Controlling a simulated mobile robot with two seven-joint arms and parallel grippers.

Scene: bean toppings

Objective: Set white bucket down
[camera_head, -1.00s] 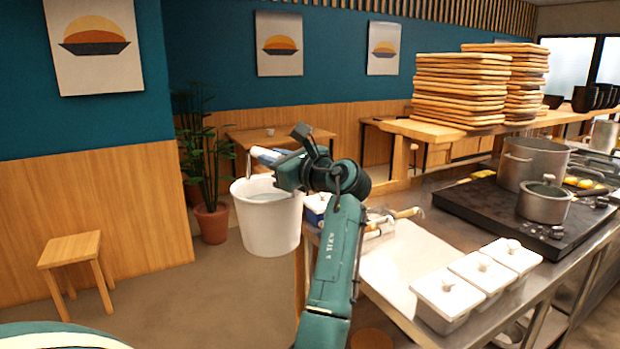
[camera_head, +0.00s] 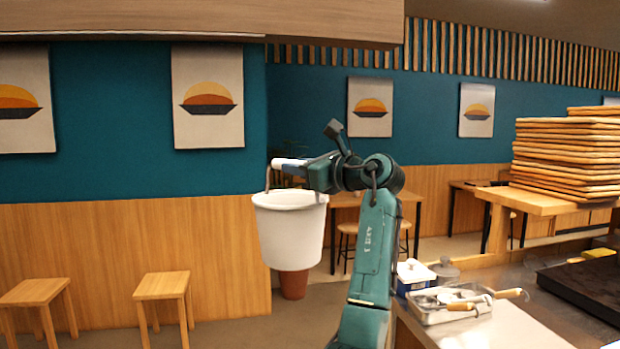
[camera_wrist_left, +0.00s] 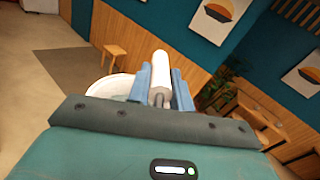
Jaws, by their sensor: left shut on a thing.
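The white bucket (camera_head: 290,232) hangs in the air left of the counter in the head view, upright, with a plant pot showing below and behind it. My left gripper (camera_head: 290,165) is shut on the bucket's white handle grip, above the rim. In the left wrist view the two blue fingers (camera_wrist_left: 160,88) close on both sides of the white grip, and part of the bucket's rim (camera_wrist_left: 112,86) shows to the left. The inside of the bucket is hidden. My right gripper is in neither view.
Two wooden stools (camera_head: 163,287) stand by the wall at the left. The grey floor (camera_head: 235,332) between stools and counter is open.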

